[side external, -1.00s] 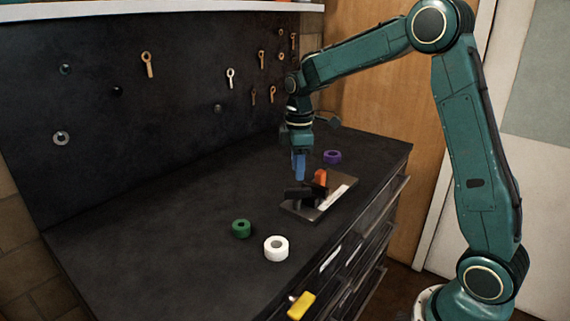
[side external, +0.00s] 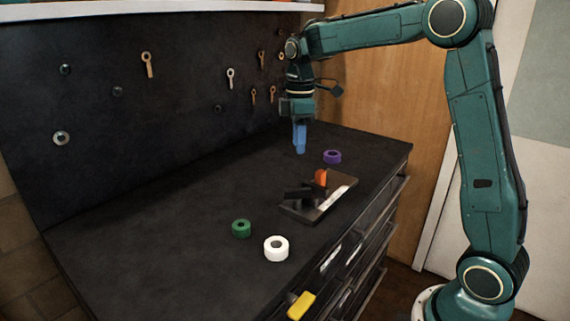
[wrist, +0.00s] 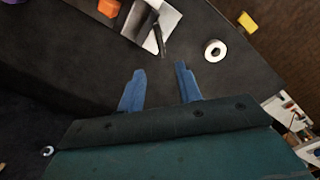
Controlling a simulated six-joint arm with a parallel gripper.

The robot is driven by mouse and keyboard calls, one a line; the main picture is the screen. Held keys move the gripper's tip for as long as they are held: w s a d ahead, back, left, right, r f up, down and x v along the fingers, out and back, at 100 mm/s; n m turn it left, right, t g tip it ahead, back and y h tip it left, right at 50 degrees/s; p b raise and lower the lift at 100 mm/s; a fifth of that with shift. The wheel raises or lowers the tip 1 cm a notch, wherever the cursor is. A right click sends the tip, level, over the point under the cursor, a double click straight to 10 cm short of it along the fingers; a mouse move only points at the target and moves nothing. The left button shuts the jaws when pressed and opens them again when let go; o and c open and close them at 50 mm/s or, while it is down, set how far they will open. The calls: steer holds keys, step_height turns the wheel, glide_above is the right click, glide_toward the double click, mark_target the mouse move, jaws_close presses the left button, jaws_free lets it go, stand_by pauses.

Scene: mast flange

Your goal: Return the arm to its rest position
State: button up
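My gripper (side external: 300,146) hangs above the dark bench top, pointing down, clear of everything on it. In the wrist view its two blue fingers (wrist: 160,80) stand apart with nothing between them. Below it in the side view lies a metal plate (side external: 337,197) with an orange block (side external: 320,177) and a black part (side external: 300,194) on it. The plate (wrist: 176,16) and the orange block (wrist: 109,8) also show at the top of the wrist view.
A purple ring (side external: 332,157), a green ring (side external: 241,228) and a white ring (side external: 276,249) lie on the bench. A yellow piece (side external: 301,305) is at the drawer front. A dark pegboard (side external: 180,110) with hanging tools stands behind. The bench's left part is clear.

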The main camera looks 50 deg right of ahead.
steer(key=s+a+r+m+t, duration=0.1)
steer(key=s+a+r+m, duration=0.15)
steer(key=s, duration=0.35)
steer(key=s+a+r+m+t, duration=0.2)
steer(key=s+a+r, duration=0.15)
steer(key=s, duration=0.25)
steer(key=s+a+f+m+t, duration=0.1)
steer(key=s+a+f+m, duration=0.1)
steer(key=s, duration=0.5)
steer(key=s+a+f+m+t, duration=0.1)
steer(key=s+a+f+m, duration=0.1)
steer(key=s, duration=0.5)
steer(key=shift+f+m+t, duration=0.15)
steer(key=shift+m+t, duration=0.15)
steer(key=shift+m, duration=0.05)
